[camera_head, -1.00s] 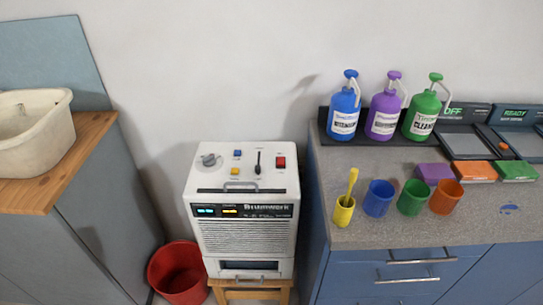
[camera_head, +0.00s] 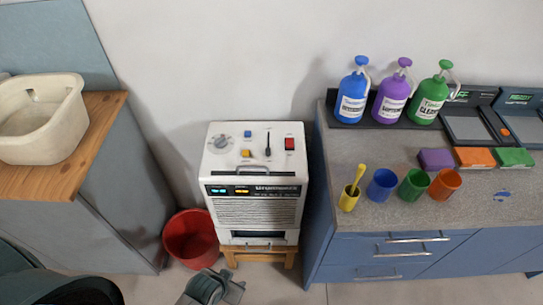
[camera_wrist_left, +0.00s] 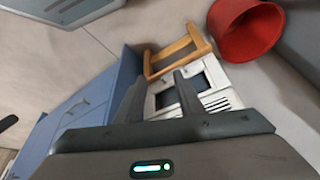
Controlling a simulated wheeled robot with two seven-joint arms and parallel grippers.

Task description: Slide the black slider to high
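The black slider (camera_head: 268,150) is a thin upright dark lever on the top panel of a white boxy machine (camera_head: 257,170). It sits between the blue and yellow buttons on its left and the red switch on its right. Its setting labels are too small to read. My left gripper (camera_head: 222,284) is low at the bottom edge of the head view, in front of the machine and well away from the slider. In the left wrist view its two dark fingers (camera_wrist_left: 160,88) are apart with nothing between them, and the machine's front (camera_wrist_left: 207,92) shows beyond. My right gripper is not in view.
The machine stands on a wooden stool (camera_head: 288,256). A red bucket (camera_head: 190,240) is at its left and a blue cabinet (camera_head: 345,252) close at its right. Grey knob (camera_head: 222,142), blue button (camera_head: 247,134), yellow button (camera_head: 246,153) and red switch (camera_head: 289,144) surround the slider.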

